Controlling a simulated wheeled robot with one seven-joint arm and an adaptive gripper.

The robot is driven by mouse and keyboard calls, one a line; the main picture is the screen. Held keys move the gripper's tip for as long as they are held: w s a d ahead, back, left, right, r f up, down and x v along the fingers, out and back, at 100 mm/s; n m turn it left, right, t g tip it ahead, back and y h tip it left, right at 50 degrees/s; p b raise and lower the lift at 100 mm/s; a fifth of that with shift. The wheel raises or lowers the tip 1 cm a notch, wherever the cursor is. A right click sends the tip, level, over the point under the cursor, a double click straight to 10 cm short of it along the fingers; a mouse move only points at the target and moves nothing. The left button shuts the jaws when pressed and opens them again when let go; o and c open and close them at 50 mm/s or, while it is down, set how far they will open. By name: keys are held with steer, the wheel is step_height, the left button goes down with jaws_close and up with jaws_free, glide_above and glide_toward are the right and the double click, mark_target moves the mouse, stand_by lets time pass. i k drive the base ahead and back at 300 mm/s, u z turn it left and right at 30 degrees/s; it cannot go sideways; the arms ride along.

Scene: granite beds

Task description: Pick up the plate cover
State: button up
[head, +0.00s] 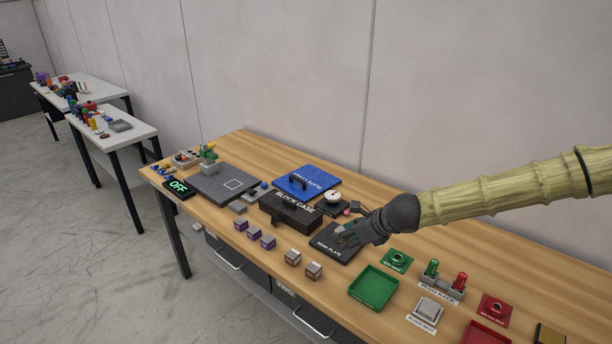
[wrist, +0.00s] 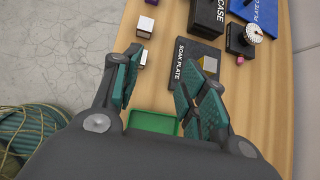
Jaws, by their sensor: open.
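The plate cover (head: 316,175) is a flat blue square with a black handle on top. It lies toward the back of the wooden table, behind the black block case. In the wrist view only part of the blue plate cover (wrist: 265,15) shows, at the top right edge, with its white lettering partly cut off. My gripper (head: 345,237) is open, with nothing between its fingers, near the dark soak plate. It is apart from the cover, to the front and right of it in the head view. The open fingers (wrist: 160,63) also show in the wrist view.
The block case (head: 290,213) stands between the cover and the table's front. The soak plate (wrist: 184,72) has a small grey and yellowish block on it. A white dial (head: 333,197) on a dark base stands right beside the cover. A green tray (head: 374,287) lies in front.

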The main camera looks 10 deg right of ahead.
mark_target(305, 182)
steer(key=i, duration=1.65)
